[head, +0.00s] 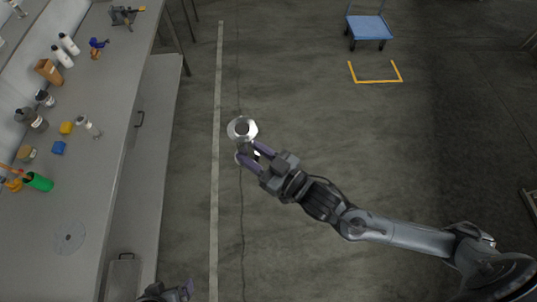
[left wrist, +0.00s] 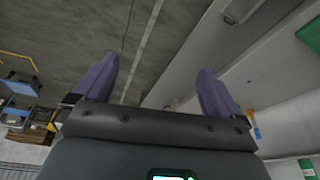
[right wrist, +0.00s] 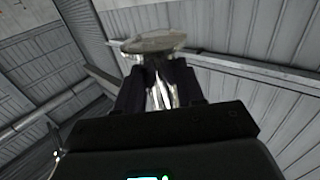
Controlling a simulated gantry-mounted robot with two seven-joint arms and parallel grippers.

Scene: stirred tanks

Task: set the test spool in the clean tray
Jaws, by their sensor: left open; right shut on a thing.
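The test spool (head: 241,127) is a shiny metal piece with a round flange and an open bore. My right gripper (head: 247,150) is shut on it, holding it up over the floor, right of the bench. In the right wrist view the spool's flange (right wrist: 155,43) stands beyond the fingertips, and its narrower bright body is between the fingers (right wrist: 160,85). My left gripper (head: 187,288) shows only in part at the bottom edge of the head view. In the left wrist view its two purple fingers (left wrist: 158,80) are wide apart and empty. I cannot make out a clean tray.
A blue cart (head: 368,27) stands at the back right near a yellow floor mark (head: 376,81). The middle floor is clear.

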